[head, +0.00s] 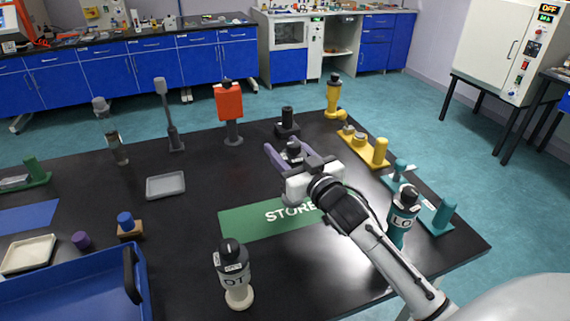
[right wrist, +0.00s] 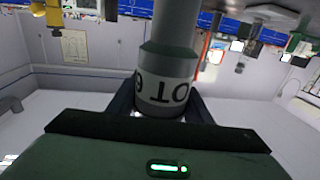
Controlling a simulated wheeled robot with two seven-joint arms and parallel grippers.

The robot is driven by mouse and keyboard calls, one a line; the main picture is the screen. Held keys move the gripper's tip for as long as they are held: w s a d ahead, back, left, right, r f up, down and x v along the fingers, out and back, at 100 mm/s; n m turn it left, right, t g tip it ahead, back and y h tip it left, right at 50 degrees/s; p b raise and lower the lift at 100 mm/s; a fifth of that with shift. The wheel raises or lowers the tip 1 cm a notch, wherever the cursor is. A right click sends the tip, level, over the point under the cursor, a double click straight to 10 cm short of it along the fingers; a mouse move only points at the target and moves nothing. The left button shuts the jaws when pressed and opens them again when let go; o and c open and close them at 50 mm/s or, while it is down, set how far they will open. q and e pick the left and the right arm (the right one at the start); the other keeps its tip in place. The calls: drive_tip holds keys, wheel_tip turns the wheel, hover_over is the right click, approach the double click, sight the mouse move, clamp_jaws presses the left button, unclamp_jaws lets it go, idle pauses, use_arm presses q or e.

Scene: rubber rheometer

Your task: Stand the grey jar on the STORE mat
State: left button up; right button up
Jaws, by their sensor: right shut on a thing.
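The green STORE mat (head: 240,224) lies flat on the black table, its right part behind my right arm. My right gripper (head: 294,160) is near the mat's far edge and shut on the grey jar. In the head view only the jar's dark top (head: 293,147) shows clearly; the gripper hides the rest. In the right wrist view the grey jar (right wrist: 166,62) with its white lettered label stands between the two fingers (right wrist: 160,108). I cannot tell whether its base touches the table. My left gripper is not in view.
A dark-capped lettered jar (head: 233,272) stands in front of the mat, and a teal lettered jar (head: 402,217) stands to its right. A purple piece (head: 274,158) shows beside the gripper. A blue tray (head: 80,290) is at front left. The mat's visible left part is clear.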

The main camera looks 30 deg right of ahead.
drive_tip(key=shift+f, duration=1.75)
drive_tip(key=o, duration=1.5)
drive_tip(key=shift+c, duration=0.2)
drive_tip(key=shift+r, duration=0.1)
drive_tip(key=s+a, duration=0.1)
drive_tip(key=s, duration=1.1)
drive_tip(key=shift+b, duration=0.45)
